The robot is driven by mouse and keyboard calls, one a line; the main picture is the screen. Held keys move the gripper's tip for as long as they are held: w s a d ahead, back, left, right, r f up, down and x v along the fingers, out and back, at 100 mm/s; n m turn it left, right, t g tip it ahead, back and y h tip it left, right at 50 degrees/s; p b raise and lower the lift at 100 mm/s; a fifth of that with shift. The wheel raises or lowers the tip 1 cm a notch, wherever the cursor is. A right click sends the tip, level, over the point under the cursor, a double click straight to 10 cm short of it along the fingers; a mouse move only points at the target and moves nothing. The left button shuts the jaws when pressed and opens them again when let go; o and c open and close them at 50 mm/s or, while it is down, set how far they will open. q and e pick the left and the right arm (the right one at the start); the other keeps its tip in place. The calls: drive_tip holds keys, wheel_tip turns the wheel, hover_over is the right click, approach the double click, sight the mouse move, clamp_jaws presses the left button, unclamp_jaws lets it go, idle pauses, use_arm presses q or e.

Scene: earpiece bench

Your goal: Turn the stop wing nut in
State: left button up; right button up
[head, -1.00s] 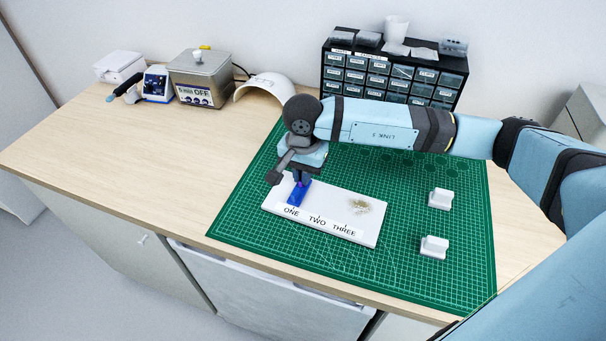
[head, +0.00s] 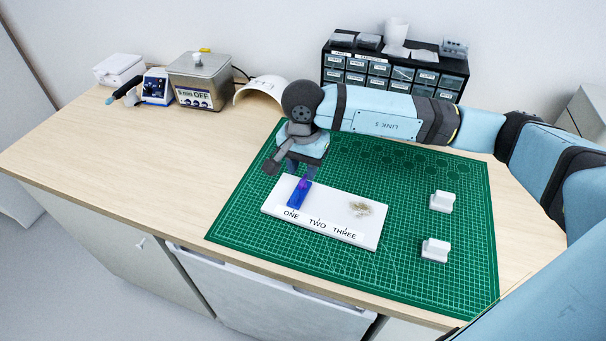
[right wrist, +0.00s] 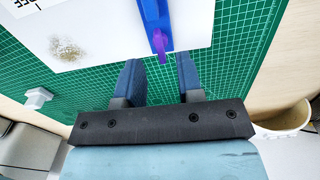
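A blue block (head: 298,197) sits on a white board (head: 345,212) above the label ONE. A small purple part (head: 304,186), perhaps the wing nut, is on the block's far end. In the right wrist view the purple part (right wrist: 159,43) hangs at the near end of the blue block (right wrist: 154,18). My right gripper (head: 300,174) is just behind the block. In the right wrist view my right gripper (right wrist: 159,70) is open and empty, its two fingers apart and short of the purple part. My left gripper is not in view.
The board lies on a green cutting mat (head: 400,280) and carries a brownish speckled patch (head: 360,209). Two white blocks (head: 441,201) (head: 435,249) stand to the right. A drawer cabinet (head: 390,77) and a metal box reading OFF (head: 200,78) are at the back.

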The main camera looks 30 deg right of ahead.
sight(303, 179)
wheel_tip(303, 179, up, 11)
drive_tip(key=shift+f, duration=0.15)
idle(0.5)
